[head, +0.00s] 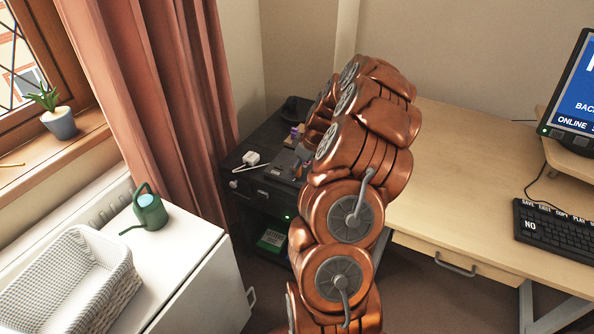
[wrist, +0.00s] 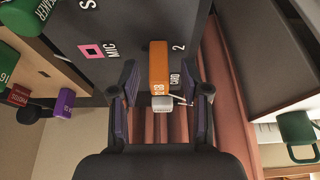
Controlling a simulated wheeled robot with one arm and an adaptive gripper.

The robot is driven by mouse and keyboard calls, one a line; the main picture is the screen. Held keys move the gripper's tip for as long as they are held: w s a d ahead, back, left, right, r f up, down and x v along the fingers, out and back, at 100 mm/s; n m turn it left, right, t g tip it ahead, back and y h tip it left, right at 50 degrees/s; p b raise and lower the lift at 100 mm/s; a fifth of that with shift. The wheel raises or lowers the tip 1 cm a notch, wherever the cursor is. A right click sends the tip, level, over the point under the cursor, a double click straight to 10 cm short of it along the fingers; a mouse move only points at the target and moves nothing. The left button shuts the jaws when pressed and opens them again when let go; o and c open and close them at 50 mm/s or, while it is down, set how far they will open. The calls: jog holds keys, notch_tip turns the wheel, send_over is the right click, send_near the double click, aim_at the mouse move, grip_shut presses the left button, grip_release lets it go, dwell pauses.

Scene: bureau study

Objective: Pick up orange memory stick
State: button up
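The orange memory stick (wrist: 158,66) shows in the wrist view, with its pale metal plug end (wrist: 162,104) toward my gripper. It lies in front of a dark labelled panel (wrist: 120,45). My gripper (wrist: 165,88) is open, with one finger on each side of the stick. Gaps show between the stick and both fingers. In the head view my arm hides most of the gripper, which is over or near the black unit (head: 262,180); I cannot make out the stick clearly there.
In the wrist view a purple item (wrist: 63,103), a red item (wrist: 18,95) and green items are at the left. In the head view a white plug (head: 251,158) lies on the black unit. A wooden desk (head: 450,180) is at right; a watering can (head: 150,212) and basket (head: 75,285) at left.

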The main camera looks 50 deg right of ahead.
grip_shut()
jog(key=shift+r, duration=0.15)
